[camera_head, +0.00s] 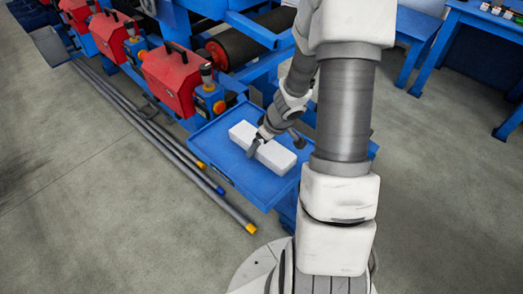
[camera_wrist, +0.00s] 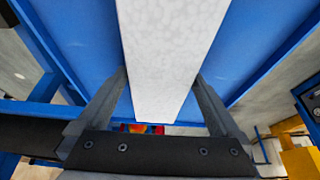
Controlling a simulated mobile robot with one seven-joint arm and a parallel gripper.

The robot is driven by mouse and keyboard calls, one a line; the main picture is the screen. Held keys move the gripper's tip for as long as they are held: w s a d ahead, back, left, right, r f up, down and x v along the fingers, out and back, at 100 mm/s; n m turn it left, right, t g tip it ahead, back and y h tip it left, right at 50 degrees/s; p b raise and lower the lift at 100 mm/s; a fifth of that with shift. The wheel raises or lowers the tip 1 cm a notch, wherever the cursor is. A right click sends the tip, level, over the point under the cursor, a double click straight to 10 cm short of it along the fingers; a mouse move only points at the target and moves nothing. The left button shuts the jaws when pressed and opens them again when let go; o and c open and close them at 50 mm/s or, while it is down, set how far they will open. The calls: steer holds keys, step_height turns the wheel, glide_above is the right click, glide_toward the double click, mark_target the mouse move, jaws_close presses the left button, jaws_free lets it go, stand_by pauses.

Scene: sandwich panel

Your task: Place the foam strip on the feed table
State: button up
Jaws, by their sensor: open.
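The white foam strip (camera_head: 240,132) lies flat on the blue feed table (camera_head: 212,150), along its length. My gripper (camera_head: 275,146) is over the middle of the strip, its jaws open, with one finger on each side. In the wrist view the strip (camera_wrist: 170,40) runs down between the two open fingers of my gripper (camera_wrist: 160,78). Small gaps appear between the fingers and the strip's sides. The blue table surface (camera_wrist: 75,45) shows on both sides of the strip. Part of the strip is hidden by my wrist in the head view.
A blue machine frame with a dark roller (camera_head: 258,42) stands behind the table. Red boxes (camera_head: 173,75) line its left side. Long grey bars (camera_head: 165,140) lie on the floor at left. Blue benches (camera_head: 470,25) stand at upper right.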

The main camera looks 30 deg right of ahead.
steer(key=c, duration=1.3)
